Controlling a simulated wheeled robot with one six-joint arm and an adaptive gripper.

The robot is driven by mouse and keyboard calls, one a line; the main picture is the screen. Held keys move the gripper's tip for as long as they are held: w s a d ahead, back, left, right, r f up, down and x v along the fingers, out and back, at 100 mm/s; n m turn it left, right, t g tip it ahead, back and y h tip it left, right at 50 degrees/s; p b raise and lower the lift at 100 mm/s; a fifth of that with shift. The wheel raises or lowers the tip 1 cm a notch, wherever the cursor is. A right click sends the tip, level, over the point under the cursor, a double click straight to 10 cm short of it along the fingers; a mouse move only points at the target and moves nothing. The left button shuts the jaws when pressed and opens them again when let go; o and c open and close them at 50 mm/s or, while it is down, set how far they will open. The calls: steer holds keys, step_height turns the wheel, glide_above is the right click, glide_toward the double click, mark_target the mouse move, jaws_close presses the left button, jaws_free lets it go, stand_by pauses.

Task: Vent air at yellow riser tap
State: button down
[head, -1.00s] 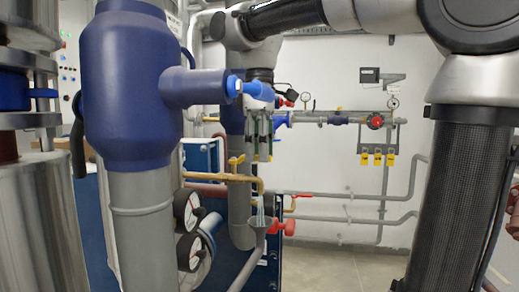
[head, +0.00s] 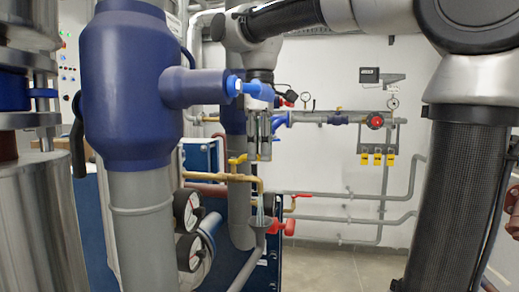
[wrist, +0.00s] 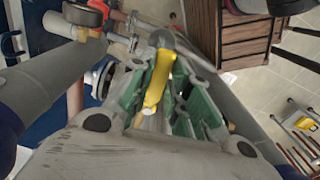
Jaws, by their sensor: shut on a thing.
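The riser tap has a yellow handle (head: 237,159) and sits on a brass pipe (head: 215,177) left of my gripper in the head view. My gripper (head: 263,156) points down beside it. In the wrist view the yellow handle (wrist: 158,80) lies between the green-padded fingers of my gripper (wrist: 155,108), which is shut on it. A thin pale stream (head: 260,203) runs from the down-turned brass pipe end into a grey funnel (head: 261,223) below. The exact finger contact is partly hidden in the head view.
A large blue and grey vessel (head: 127,85) stands close on the left, with two dial gauges (head: 188,210) beside it. A red valve handle (head: 283,227) is right of the funnel. Grey pipes (head: 350,196) run along the back wall. The floor (head: 335,270) at right is clear.

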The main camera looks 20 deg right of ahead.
steer(key=w+n, duration=0.6)
steer(key=n, duration=0.6)
steer(key=shift+w+n, duration=0.25)
steer(key=shift+n, duration=0.05)
steer(key=shift+a, duration=0.15)
stand_by(0.4)
steer(key=c, duration=1.3)
jaws_free()
steer(key=shift+c, duration=0.2)
step_height(320, 180, up, 12)
steer(key=shift+c, duration=0.2)
